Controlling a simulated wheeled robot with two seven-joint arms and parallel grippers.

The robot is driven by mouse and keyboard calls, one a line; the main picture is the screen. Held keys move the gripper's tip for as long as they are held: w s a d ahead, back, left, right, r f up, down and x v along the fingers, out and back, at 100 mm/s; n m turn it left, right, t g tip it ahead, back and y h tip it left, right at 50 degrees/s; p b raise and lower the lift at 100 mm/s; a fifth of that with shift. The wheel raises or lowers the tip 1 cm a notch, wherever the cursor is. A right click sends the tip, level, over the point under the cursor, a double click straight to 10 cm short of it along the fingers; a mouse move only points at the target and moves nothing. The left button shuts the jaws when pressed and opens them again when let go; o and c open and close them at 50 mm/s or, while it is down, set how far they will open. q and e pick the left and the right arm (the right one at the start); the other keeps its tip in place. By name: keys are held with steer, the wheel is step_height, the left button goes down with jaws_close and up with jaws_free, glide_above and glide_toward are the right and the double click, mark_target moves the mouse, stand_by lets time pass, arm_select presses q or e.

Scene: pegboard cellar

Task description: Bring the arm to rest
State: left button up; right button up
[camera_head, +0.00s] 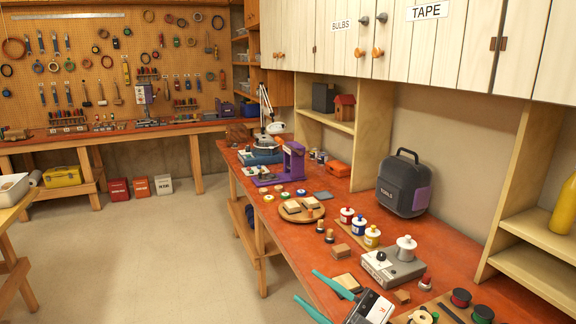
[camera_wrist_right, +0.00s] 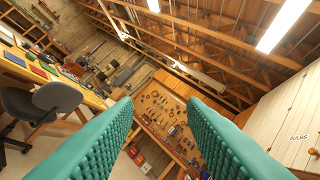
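My right gripper (camera_head: 306,285) is at the bottom middle of the head view, over the front edge of the red-topped workbench (camera_head: 262,212). Its two teal fingers are spread apart with nothing between them. In the right wrist view the fingers (camera_wrist_right: 158,104) stand wide apart, and the far pegboard and roof beams show between and above them. My left gripper is in neither view.
Near the right gripper are a wooden block (camera_head: 347,283), a grey device (camera_head: 392,268) and several spools. A dark toolbox (camera_head: 403,184) stands farther back. White cupboards (camera_head: 455,50) hang above. Open floor (camera_head: 160,250) lies to the left.

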steer(key=w+d+f+m+t+h, duration=0.2)
steer(key=d+f+m+t+h, duration=0.55)
steer(key=d+m+h, duration=0.6)
steer(key=s+d+f+m+g+h, duration=0.2)
steer(key=s+f+m+g+h, duration=0.35)
steer(key=f, duration=0.35)
steer(key=s+f+g, duration=0.5)
steer(key=s+f, duration=0.1)
steer(key=s, duration=0.4)
steer(key=s+f+g, duration=0.5)
steer(key=s+f, duration=0.2)
steer(key=s, duration=0.2)
step_height(320, 180, down, 26)
steer(key=g+b, duration=0.1)
steer(key=g, duration=0.1)
steer(key=s+d+f, duration=0.3)
steer(key=s+f, duration=1.4)
steer(key=shift+s+f+n+g+b, duration=0.25)
steer(key=shift+f+n+g+b, duration=0.1)
steer(key=shift+n+g+b, duration=0.1)
steer(key=shift+s+d, duration=0.1)
steer(key=shift+s, duration=0.05)
